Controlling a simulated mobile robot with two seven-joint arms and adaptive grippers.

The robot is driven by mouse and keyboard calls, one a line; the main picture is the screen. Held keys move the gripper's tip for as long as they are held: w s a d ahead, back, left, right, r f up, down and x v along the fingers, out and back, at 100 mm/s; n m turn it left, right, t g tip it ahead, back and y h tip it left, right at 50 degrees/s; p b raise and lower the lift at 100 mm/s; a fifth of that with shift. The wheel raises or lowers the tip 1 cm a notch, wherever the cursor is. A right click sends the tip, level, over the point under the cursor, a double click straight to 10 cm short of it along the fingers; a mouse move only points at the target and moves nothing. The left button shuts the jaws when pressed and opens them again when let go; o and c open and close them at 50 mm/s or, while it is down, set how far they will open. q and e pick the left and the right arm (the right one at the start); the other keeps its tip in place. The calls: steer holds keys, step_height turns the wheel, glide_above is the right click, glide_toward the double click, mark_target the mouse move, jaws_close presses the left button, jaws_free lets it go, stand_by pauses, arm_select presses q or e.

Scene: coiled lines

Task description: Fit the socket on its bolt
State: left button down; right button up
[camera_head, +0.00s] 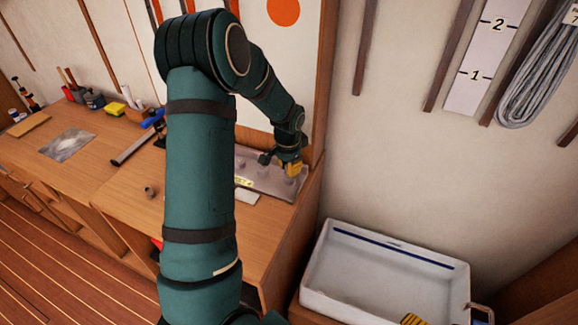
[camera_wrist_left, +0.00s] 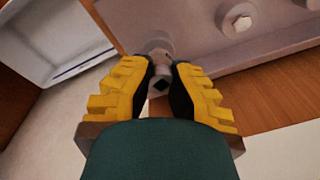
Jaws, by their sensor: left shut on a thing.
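My left gripper (camera_head: 287,167) is at the right end of a grey metal plate (camera_head: 268,187) on the workbench. In the left wrist view its yellow-backed fingers (camera_wrist_left: 163,85) are shut on a small grey socket (camera_wrist_left: 161,84) with a dark square hole facing the camera. A round grey boss (camera_wrist_left: 158,45) shows just beyond the socket; I cannot tell whether the socket is around a bolt there or above it. A hex bolt head (camera_wrist_left: 240,21) on the plate is clear of the gripper. My right gripper is not in view.
A small cylinder (camera_head: 150,191) stands on the bench to the left of my arm. A white basin (camera_head: 330,282) is at right. The wall stands close behind the plate.

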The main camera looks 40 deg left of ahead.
arm_select(q)
steer(key=shift+f, duration=0.15)
steer(key=shift+f+b, duration=0.35)
steer(key=shift+b, duration=0.05)
steer(key=shift+f, duration=0.2)
steer(key=c, duration=1.3)
jaws_free()
steer(key=shift+r, duration=0.1)
steer(key=o, duration=0.7)
